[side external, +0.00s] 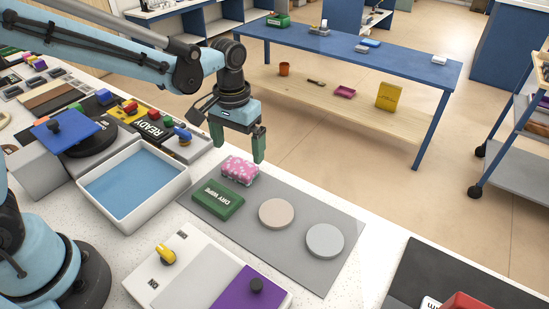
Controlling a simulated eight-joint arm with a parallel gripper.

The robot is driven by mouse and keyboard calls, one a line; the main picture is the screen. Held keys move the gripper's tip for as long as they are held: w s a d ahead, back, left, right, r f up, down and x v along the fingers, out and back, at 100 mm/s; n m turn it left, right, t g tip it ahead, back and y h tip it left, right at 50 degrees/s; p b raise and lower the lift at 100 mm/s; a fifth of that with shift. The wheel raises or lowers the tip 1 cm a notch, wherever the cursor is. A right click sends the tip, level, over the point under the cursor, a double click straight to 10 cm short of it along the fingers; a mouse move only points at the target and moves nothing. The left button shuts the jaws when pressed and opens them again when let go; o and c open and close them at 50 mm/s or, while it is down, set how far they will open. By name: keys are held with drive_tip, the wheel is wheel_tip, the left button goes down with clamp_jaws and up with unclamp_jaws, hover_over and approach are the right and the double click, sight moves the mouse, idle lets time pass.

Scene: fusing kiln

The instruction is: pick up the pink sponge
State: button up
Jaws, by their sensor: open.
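The pink sponge (240,170), patterned with lighter spots, lies at the far left end of a grey mat (286,259) on the white speckled counter. My gripper (239,150) points down with its two green fingers apart. It is at the sponge, with one finger near the left and one near the right of it in the picture. I cannot tell whether the fingertips are above the sponge or beyond it. Nothing shows between the fingers.
A green "DRY WIPE" block (218,199) lies close in front of the sponge. A beige disc (276,213) and a grey disc (325,240) lie on the mat. A white tray with a blue inside (135,187) stands left. A control panel (205,275) is in front.

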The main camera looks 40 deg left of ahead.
sight(239, 166)
drive_tip(key=shift+s+d+f, duration=0.1)
drive_tip(key=shift+f, duration=1.35)
drive_tip(key=shift+s+f, duration=0.1)
drive_tip(key=shift+f, duration=1.35)
drive_tip(key=shift+c, duration=0.3)
drive_tip(key=c, duration=0.9)
